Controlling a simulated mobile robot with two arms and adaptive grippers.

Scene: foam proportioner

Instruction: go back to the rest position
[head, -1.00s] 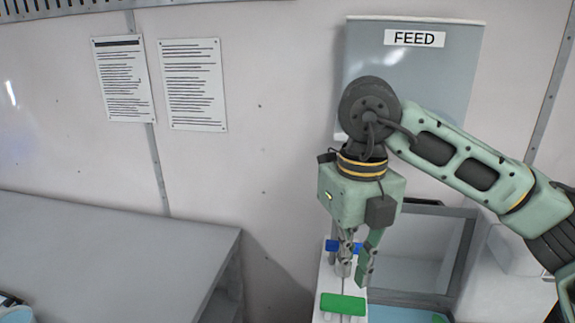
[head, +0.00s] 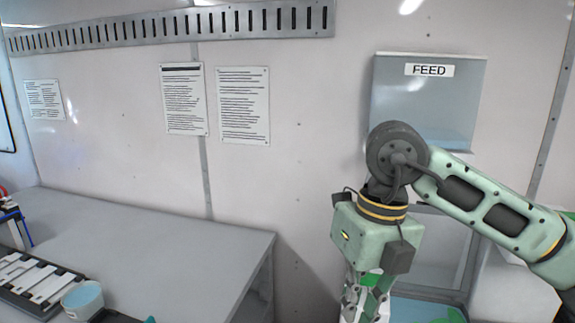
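My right gripper (head: 364,308) hangs pointing down at the lower right of the head view, below the FEED panel. Its two fingers are apart, with the tips close to the bottom edge of the picture. A bright green patch (head: 370,280) shows between or behind the fingers; I cannot tell what it belongs to. I see nothing clearly held. My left gripper is not in view.
A grey bench (head: 150,245) stands at left, holding a rack with white bars (head: 42,285) and a light-blue round container (head: 83,299). A grey FEED panel (head: 428,105) is on the wall behind my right arm. The bench's middle is clear.

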